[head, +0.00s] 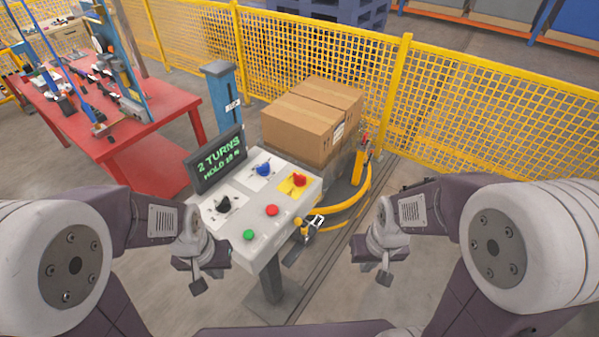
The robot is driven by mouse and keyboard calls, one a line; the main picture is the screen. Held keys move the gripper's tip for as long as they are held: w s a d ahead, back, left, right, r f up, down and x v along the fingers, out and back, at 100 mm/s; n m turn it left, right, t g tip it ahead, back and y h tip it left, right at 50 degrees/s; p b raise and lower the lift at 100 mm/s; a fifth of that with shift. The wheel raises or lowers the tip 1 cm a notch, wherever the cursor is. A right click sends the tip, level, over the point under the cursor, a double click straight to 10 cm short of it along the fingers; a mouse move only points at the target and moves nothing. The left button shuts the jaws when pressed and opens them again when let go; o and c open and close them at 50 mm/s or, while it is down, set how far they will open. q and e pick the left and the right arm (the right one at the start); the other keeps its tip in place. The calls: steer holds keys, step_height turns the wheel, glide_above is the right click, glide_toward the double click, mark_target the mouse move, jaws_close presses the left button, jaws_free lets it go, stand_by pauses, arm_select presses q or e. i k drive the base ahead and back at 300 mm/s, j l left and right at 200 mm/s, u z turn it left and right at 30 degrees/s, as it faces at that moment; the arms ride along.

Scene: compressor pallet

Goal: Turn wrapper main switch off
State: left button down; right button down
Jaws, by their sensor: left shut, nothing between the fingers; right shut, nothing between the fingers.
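The wrapper's control panel (270,239) is a light grey sloped box on a post. A red rotary handle on a yellow plate, which looks like the main switch (299,180), sits at its upper right; its setting is too small to read. A blue knob (264,169), a black knob (223,203), a green button (249,234) and a red button (272,210) share the panel. My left gripper (198,287) is shut and empty at the panel's lower left. My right gripper (385,278) is shut and empty, right of the panel and apart from it.
A dark display (217,161) reading "2 TURNS HOLD 10 N" stands at the panel's back. A yellow and black item (309,227) hangs at its right side. Cartons (305,125) stand behind, with yellow mesh fencing (470,105) beyond. A red workbench (85,130) is at left.

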mark_target(301, 181)
steer(key=l+u, duration=0.8)
steer(key=l, duration=0.25)
steer(key=l+u, duration=0.4)
steer(key=l, duration=0.15)
steer(key=l+u, duration=0.25)
steer(key=l, duration=0.15)
steer(key=l+u, duration=0.3)
steer(key=i+l, duration=0.5)
